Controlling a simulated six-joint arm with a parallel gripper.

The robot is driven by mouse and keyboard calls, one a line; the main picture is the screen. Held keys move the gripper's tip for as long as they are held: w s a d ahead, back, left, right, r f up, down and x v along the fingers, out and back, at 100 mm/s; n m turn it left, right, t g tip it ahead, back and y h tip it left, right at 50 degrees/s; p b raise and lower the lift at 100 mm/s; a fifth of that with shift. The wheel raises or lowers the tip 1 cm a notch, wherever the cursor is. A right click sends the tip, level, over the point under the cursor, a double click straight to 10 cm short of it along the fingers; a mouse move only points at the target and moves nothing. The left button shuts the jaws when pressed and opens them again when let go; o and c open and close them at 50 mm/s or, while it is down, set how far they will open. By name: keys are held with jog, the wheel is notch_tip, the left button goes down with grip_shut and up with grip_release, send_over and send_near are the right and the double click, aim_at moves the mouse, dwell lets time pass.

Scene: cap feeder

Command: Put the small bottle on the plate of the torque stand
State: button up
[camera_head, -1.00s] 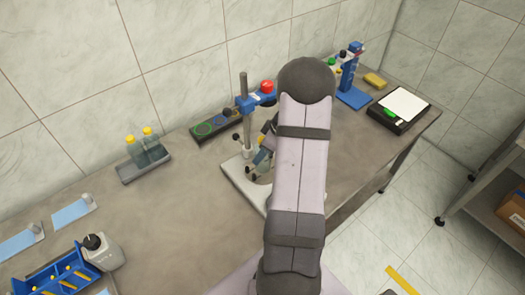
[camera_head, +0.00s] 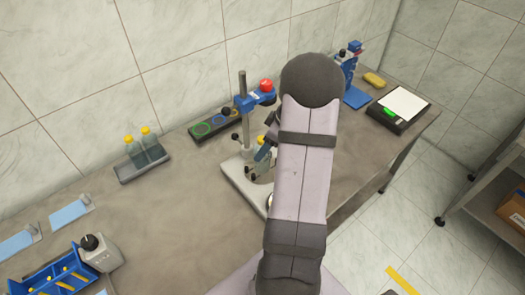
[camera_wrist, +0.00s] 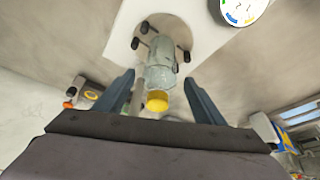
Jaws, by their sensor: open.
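In the wrist view the small bottle (camera_wrist: 160,74), clear with a yellow cap, stands on the round brown plate (camera_wrist: 180,31) of the torque stand, among dark pegs. My gripper (camera_wrist: 158,78) is open, with one finger on each side of the bottle and a visible gap to both. In the head view the torque stand has a white base (camera_head: 233,178), a post and a blue head with a red knob (camera_head: 266,85). My arm hides most of the gripper, the plate and the bottle there.
A grey rack (camera_head: 128,172) with two yellow-capped bottles stands left of the stand. A dark tray with coloured rings (camera_head: 202,129) lies behind it. A blue stand (camera_head: 355,97) and a black scale (camera_head: 397,123) are at right. The bench between rack and stand is clear.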

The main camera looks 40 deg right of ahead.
jog(key=b+v, duration=0.1)
jog(key=v, duration=0.7)
jog(key=shift+b, duration=0.3)
